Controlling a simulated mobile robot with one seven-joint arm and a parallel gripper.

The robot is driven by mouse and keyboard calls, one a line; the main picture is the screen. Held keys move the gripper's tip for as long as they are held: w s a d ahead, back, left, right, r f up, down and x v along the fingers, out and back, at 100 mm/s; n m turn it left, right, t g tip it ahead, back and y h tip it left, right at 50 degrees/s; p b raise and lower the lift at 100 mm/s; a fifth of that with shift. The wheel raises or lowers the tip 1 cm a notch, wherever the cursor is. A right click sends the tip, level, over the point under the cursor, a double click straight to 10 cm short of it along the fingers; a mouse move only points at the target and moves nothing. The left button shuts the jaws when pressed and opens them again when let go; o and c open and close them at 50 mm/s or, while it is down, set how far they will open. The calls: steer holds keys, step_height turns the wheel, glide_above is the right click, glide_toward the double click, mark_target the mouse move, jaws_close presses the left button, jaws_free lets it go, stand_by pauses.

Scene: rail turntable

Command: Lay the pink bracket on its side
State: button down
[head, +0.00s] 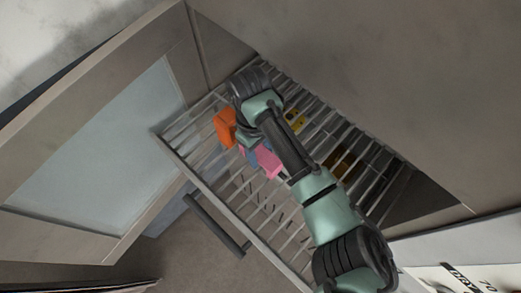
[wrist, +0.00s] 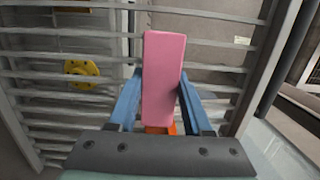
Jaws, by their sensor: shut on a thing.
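The pink bracket (wrist: 163,80) is between the two blue fingers of my gripper (wrist: 160,103) in the wrist view. The gripper is shut on it, with a long flat pink face toward the camera. In the head view the pink bracket (head: 268,161) shows over the wire rack, partly covered by my arm. My gripper (head: 250,153) is mostly hidden there, with only a bit of blue showing. I cannot tell whether the bracket touches the rack.
An orange thing (head: 226,127) is at the rack's left part, just left of my gripper. A yellow thing (wrist: 81,74) is by the bars. The metal rack (head: 178,149) has open gaps between its bars. A glass-panelled door (head: 100,135) stands open on the left.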

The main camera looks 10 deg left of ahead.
steer(key=shift+c, duration=1.6)
jaws_free()
